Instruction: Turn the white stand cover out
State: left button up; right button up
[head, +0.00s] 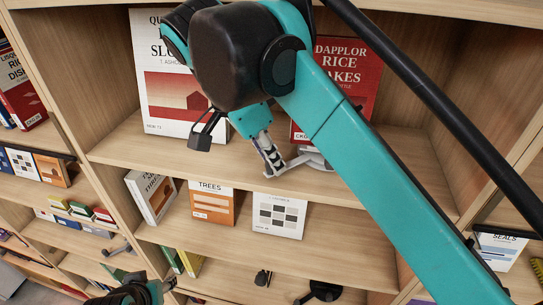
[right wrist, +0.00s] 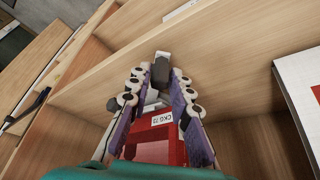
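On the upper shelf, a white book with a red picture (head: 170,98) faces out at the left. A red book (head: 345,62), partly hidden by my right arm, stands at the right; its lower part with a white label shows in the right wrist view (right wrist: 157,143). A pale grey stand (head: 318,160) sits at its foot. My right gripper (head: 236,147) is open between the two books, fingers pointing down. In the right wrist view its purple-padded fingers (right wrist: 157,95) are spread, with the red book between them in the picture; contact is unclear. My left gripper (head: 165,286) is low at the left, its opening unclear.
The shelf below holds an angled white book (head: 152,197), an orange book (head: 212,205) and a white book with a tile pattern (head: 279,214). A shelf divider (head: 75,100) stands left. My right arm crosses the right side.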

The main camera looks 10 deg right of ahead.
jog(key=shift+o, duration=1.3)
jog(key=shift+w+a, duration=0.1)
jog(key=shift+w, duration=0.05)
jog(key=w+v, duration=0.1)
jog(key=v, duration=0.6)
jog(key=shift+s+r, duration=0.2)
jog(key=shift+s, duration=0.35)
jog(key=shift+a, duration=0.1)
